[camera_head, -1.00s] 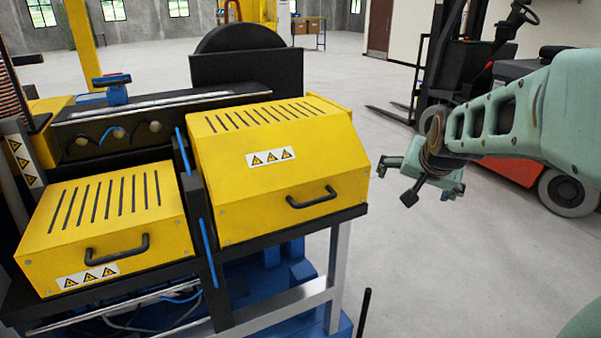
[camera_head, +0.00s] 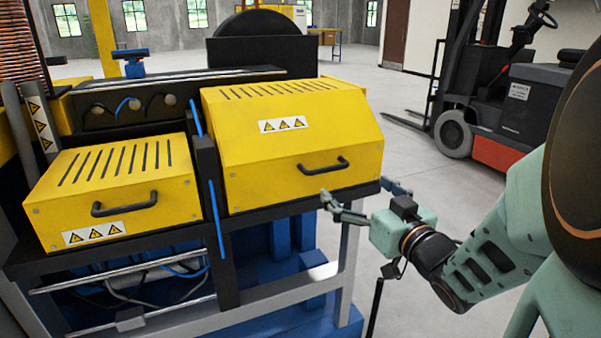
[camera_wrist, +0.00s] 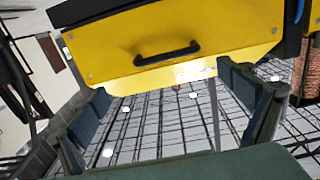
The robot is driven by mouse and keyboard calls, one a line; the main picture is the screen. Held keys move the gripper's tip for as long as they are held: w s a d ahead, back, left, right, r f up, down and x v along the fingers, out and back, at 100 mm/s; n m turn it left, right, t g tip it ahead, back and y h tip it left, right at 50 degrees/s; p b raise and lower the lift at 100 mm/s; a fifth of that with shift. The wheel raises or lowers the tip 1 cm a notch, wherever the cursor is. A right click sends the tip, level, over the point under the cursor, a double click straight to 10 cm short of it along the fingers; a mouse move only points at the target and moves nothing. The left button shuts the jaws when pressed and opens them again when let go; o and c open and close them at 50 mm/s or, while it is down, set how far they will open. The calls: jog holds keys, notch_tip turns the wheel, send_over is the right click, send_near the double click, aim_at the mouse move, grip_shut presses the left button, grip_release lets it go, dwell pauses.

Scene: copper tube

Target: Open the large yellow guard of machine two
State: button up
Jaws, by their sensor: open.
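The large yellow guard (camera_head: 290,140) is closed on the right side of the machine, with slots on top and warning triangles on its slope. Its black handle (camera_head: 323,166) is on the front face, and it also shows in the wrist view (camera_wrist: 167,53). My gripper (camera_head: 361,200) is open and empty, with its fingers spread, just below and to the right of the handle. In the wrist view, the handle lies ahead, above and between the two fingertips (camera_wrist: 163,82). My gripper does not touch the handle.
A smaller yellow guard (camera_head: 115,188) with its own handle (camera_head: 124,204) is closed at left. A dark frame and blue strip (camera_head: 217,220) separate the guards. A forklift (camera_head: 500,100) stands behind at right. The grey floor (camera_head: 400,165) between is clear.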

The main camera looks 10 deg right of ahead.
aim_at(330, 169)
jog(key=x, duration=0.7)
jog(key=a+x, duration=0.1)
jog(key=x, duration=0.2)
jog(key=shift+w+r, duration=0.1)
jog(key=shift+w, duration=0.1)
jog(key=shift+r, duration=0.1)
jog(key=c, duration=1.4)
